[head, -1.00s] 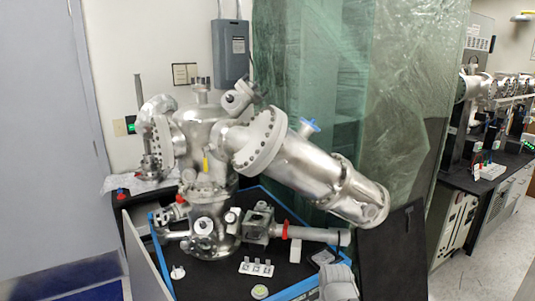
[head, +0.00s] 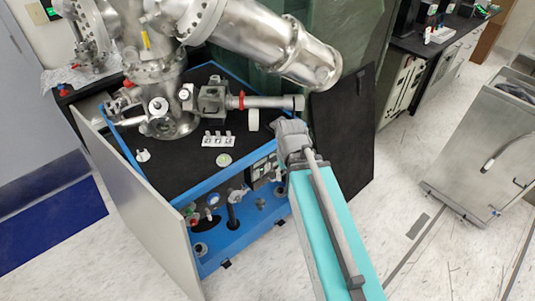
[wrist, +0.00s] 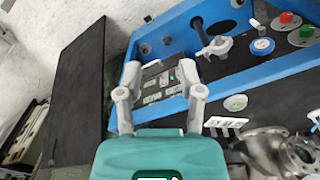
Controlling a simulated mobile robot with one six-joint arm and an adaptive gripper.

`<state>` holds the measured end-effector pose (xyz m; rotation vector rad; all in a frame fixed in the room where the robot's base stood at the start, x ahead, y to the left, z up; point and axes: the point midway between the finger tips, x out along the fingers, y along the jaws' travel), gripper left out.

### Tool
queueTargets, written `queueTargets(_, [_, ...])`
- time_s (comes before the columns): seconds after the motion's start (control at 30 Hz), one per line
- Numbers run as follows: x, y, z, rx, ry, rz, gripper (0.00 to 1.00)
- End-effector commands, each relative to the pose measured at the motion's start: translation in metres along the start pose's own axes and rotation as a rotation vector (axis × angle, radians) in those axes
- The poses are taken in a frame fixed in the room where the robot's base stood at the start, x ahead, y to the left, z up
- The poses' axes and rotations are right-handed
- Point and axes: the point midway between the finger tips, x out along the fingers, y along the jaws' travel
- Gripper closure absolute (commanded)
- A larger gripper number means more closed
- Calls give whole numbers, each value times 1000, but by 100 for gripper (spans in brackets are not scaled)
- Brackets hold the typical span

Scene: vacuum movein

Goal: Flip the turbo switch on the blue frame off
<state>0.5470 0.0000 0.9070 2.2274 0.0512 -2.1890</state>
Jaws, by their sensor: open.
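The blue frame (head: 180,195) holds a dark control box (head: 262,171) on its front beam, just left of my gripper (head: 291,142). In the wrist view the control box (wrist: 163,84) shows pale labels and small green marks. The turbo switch is too small to tell apart there, and so is its position. My gripper (wrist: 160,68) is open and empty. Its two fingers appear on either side of the box in the wrist view. I cannot tell whether they touch it.
Red and blue knobs (head: 212,200) sit left of the box. A steel vacuum chamber (head: 160,70) stands on the frame's black top. A white switch strip (head: 217,140) lies there. A dark panel (head: 345,125) leans at right. A grey cart (head: 485,150) stands on open floor.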

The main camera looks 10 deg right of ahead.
Motion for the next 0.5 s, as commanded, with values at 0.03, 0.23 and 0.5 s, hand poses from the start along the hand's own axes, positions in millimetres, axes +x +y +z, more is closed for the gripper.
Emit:
queueTargets(0.03, [10, 1, -8, -18, 9, -6, 51])
queueTargets(0.23, [40, 5, -45, -144, 76, -34, 51])
queueTargets(0.5, [87, 15, -109, -367, 207, -57, 51])
